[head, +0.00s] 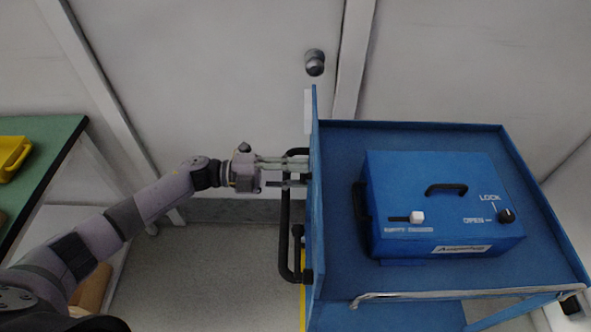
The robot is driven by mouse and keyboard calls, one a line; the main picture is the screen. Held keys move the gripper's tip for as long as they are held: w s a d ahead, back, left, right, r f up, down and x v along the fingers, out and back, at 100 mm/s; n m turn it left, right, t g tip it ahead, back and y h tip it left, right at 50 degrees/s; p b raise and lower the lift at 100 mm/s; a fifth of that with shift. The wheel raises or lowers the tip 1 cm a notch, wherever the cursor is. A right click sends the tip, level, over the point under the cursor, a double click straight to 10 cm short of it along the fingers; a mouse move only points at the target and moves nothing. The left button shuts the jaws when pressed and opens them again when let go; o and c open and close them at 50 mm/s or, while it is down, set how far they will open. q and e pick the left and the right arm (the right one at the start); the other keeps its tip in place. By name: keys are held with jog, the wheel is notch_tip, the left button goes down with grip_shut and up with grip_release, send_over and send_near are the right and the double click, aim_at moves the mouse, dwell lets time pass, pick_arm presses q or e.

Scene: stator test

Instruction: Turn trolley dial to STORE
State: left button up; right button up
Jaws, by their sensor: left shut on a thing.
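A blue trolley (335,245) stands at the right, with a tall end panel and a black handle (285,225) on its left side. My left gripper (304,174) comes in from the left, level with the far part of the handle. Its fingers reach past the handle bar to the outer face of the end panel. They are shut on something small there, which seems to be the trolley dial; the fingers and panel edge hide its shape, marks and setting. My right gripper is not in view.
A blue case (425,185) sits on the trolley, with a white slider (417,217) and a black knob (506,215) by LOCK and OPEN marks. A green-topped bench (50,150) with a yellow bin (12,157) is at left. Open floor lies between.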

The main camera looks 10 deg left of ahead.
pick_arm(q)
jog(key=shift+n+p, duration=0.35)
jog(key=shift+n, duration=0.95)
jog(key=shift+f, duration=0.1)
jog(key=o, duration=1.1)
jog(key=a, duration=0.4)
jog(key=s+a, duration=0.1)
jog(key=a, duration=0.3)
jog(key=s+a, duration=0.1)
jog(key=a, duration=0.3)
jog(key=shift+s, duration=0.2)
jog(key=shift+d, duration=0.1)
